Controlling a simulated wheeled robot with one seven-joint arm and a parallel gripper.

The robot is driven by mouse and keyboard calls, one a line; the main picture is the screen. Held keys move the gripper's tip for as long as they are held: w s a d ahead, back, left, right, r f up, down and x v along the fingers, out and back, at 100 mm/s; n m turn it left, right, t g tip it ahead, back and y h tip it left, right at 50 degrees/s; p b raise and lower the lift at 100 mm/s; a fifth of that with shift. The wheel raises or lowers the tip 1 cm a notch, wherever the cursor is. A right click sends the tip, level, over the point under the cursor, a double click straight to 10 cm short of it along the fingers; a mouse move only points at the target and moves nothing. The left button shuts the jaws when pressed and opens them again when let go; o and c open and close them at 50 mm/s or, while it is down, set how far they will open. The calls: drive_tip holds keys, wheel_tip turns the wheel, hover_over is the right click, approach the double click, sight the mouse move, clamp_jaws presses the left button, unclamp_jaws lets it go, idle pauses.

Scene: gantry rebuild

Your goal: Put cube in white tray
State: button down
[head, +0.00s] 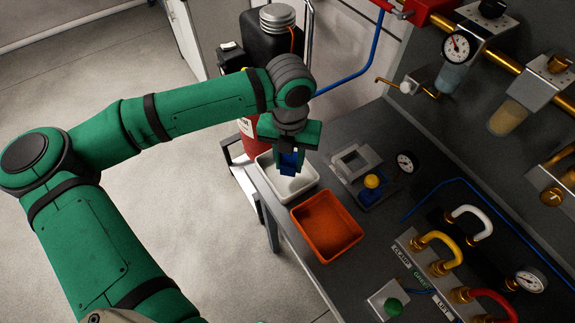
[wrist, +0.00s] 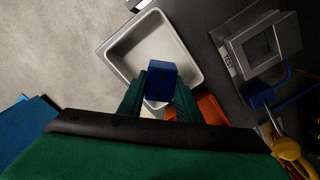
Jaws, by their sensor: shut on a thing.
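A blue cube (head: 289,161) is held between the fingers of my gripper (head: 290,158) in the head view. In the wrist view the blue cube (wrist: 161,80) sits between the two green fingers of my gripper (wrist: 160,92). The white tray (head: 306,189) is on the bench's left edge, and the cube is over it in the head view. In the wrist view the white tray (wrist: 122,50) shows behind and around the cube. How high the cube is above the tray floor is hard to tell.
An orange tray (head: 327,226) stands beside the white tray. A grey metal fixture (head: 353,162) and a yellow knob (head: 371,181) are to the right. Gauges, hoses and a green button (head: 393,307) are further along the bench. A dark canister (head: 272,40) stands behind the arm.

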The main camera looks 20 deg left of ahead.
sight(286, 156)
drive_tip(key=shift+w+a+f, duration=0.1)
drive_tip(key=shift+a+f, duration=0.3)
drive_tip(key=shift+a, duration=0.1)
drive_tip(key=shift+w+a+f, duration=0.1)
drive_tip(key=shift+w+f, duration=0.05)
drive_tip(key=shift+f, duration=0.1)
drive_tip(key=f, duration=0.3)
drive_tip(key=shift+w+d+f, duration=0.1)
drive_tip(key=shift+w+d, duration=0.05)
drive_tip(key=shift+d, duration=0.05)
drive_tip(key=shift+a+f, duration=0.1)
drive_tip(key=shift+a, duration=0.05)
drive_tip(key=shift+f, duration=0.15)
drive_tip(key=c, duration=1.3)
unclamp_jaws()
wheel_tip(286, 156, up, 12)
drive_tip(key=shift+r, duration=0.2)
